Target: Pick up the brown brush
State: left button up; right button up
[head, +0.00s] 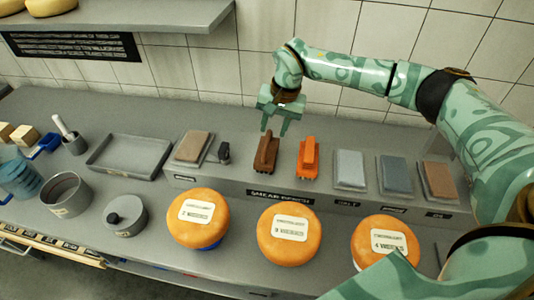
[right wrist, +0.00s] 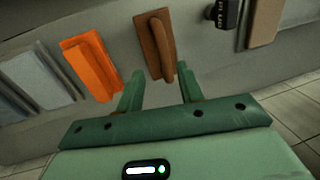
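The brown brush (head: 266,152) stands on the raised grey ledge at the back of the counter, left of an orange brush (head: 308,157). My right gripper (head: 274,131) is open and empty just above and behind the brown brush. In the right wrist view, the brown brush (right wrist: 155,45) lies ahead of the open fingers (right wrist: 160,90), roughly between them, and its near end is close to the fingertips. The orange brush (right wrist: 92,68) is left of the fingers there. My left gripper is not in view.
A grey ledge (head: 230,181) bears boards and a small dark item (head: 224,152). Orange cheese wheels (head: 288,235) stand in front. A grey tray (head: 128,155) and a pot (head: 66,193) are at left. The tiled wall (head: 330,30) is behind.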

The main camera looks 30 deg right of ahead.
aim_at(267, 140)
jog(key=f, duration=0.2)
jog(key=a+f, duration=0.1)
jog(key=f, duration=0.1)
jog(key=w+f, duration=0.1)
jog(key=f, duration=0.1)
jog(key=shift+a+f, duration=0.2)
jog(key=shift+a, duration=0.2)
jog(key=shift+r, duration=0.1)
grip_shut()
